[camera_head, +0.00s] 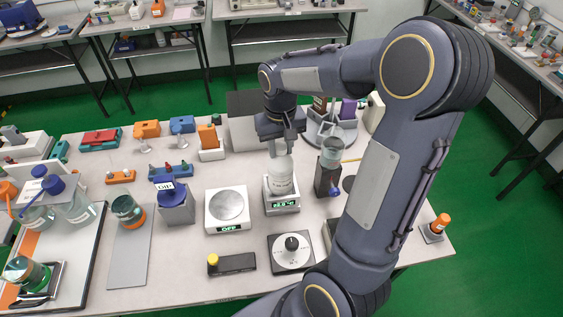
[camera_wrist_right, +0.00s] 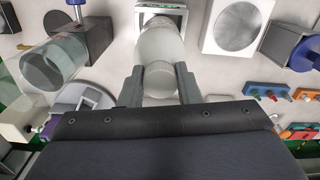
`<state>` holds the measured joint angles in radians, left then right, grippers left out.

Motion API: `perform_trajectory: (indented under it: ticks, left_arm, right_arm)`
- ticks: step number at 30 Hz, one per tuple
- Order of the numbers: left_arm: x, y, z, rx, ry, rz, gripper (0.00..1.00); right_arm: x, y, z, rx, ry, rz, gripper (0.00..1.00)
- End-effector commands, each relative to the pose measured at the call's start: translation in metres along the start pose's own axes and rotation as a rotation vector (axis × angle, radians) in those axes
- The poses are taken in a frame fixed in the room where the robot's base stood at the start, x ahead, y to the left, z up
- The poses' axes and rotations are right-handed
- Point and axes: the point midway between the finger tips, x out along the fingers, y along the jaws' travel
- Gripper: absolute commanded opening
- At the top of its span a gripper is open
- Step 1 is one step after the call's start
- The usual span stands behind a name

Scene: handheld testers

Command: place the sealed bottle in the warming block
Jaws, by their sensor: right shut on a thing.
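The sealed bottle (camera_head: 281,181) is pale and upright, with a whitish cap (camera_wrist_right: 160,77). My right gripper (camera_head: 284,145) points down from above and is shut on the bottle's capped top; in the wrist view one finger stands on each side of the cap. The bottle's base is at the top of the warming block (camera_head: 283,208), a small white unit with a lit temperature display; the block's edge also shows in the wrist view (camera_wrist_right: 180,8). How deep the bottle sits in the block cannot be told. My left gripper is not in view.
A white plate unit marked OFF (camera_head: 228,225) stands left of the block. A dark stand with a glass vessel (camera_head: 333,153) is close on the right. A dial unit (camera_head: 291,252) is in front. A grey box with a blue knob (camera_head: 177,207) stands farther left.

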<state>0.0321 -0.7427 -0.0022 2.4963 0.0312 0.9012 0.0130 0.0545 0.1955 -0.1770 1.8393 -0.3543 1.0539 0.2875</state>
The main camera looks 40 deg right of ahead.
Motion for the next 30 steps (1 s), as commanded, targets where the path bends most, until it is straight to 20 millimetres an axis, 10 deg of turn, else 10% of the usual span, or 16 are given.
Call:
perform_trajectory:
  ticks: [23,24,30]
  left_arm:
    - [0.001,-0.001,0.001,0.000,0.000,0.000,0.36]
    - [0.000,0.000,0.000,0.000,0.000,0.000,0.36]
    - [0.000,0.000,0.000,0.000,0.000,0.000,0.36]
  right_arm:
    - [0.048,0.000,0.000,0.000,0.002,0.000,0.00]
    - [0.048,0.000,0.000,0.000,0.001,0.000,0.34]
    - [0.047,0.000,0.000,0.000,0.001,0.000,0.52]
